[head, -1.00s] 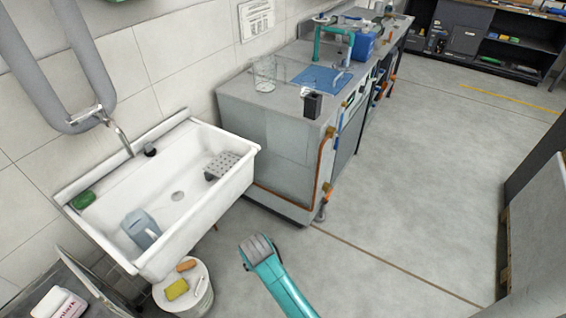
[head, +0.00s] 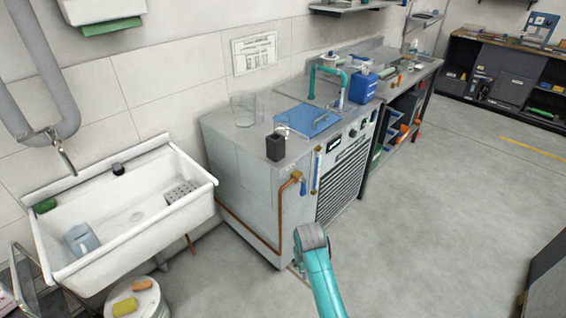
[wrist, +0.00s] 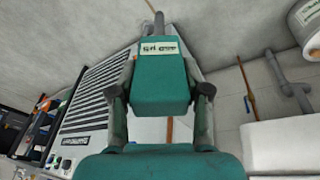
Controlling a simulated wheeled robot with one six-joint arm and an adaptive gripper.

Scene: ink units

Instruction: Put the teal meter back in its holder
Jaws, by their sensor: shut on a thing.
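The teal meter (wrist: 160,96), a blocky body with a pale label or display, shows in the wrist view between the fingers of my gripper (wrist: 162,72). The fingers press on its two sides, so the gripper is shut on it. In the head view my teal arm reaches up from the bottom edge, and the meter cannot be made out there. A small black upright box (head: 275,147), which looks like the holder, stands on the grey bench top near its front left corner. My arm is in front of the bench and apart from the box.
A glass beaker (head: 244,109), a blue mat (head: 308,119) and a blue canister (head: 363,86) stand on the grey bench (head: 237,160). A copper pipe runs down its side. A white sink (head: 125,215) is at left, a bucket below it.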

